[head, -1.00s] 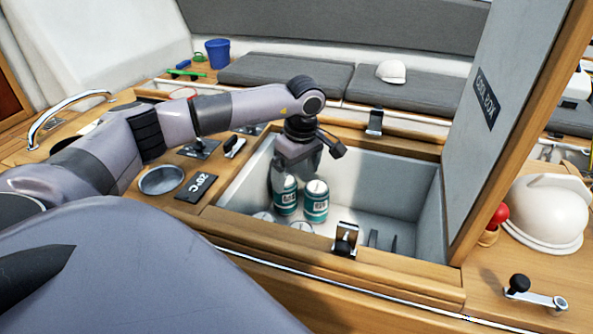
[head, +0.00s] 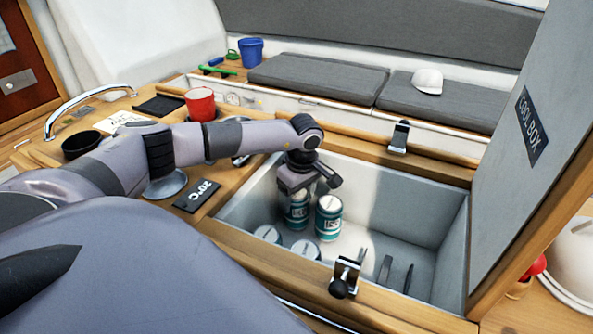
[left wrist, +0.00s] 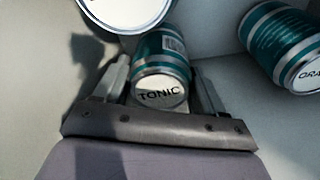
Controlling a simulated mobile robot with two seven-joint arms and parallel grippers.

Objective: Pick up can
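My left gripper (head: 296,190) reaches down into the open cool box (head: 408,213), over a teal and silver can (head: 296,214). In the left wrist view, my left gripper (left wrist: 162,85) has one finger on each side of a can labelled TONIC (left wrist: 161,68). Narrow gaps show between the fingers and the can, so the gripper looks open around it. A second teal can (head: 328,220) stands just to the right. A can labelled ORA… (left wrist: 285,48) lies to the right in the wrist view. My right gripper is not in view.
Two more can lids (head: 268,234) show at the box's near left. The raised lid marked COOLBOX (head: 530,130) stands on the right. A red mug (head: 200,104) stands behind my arm. The box's right part is mostly free.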

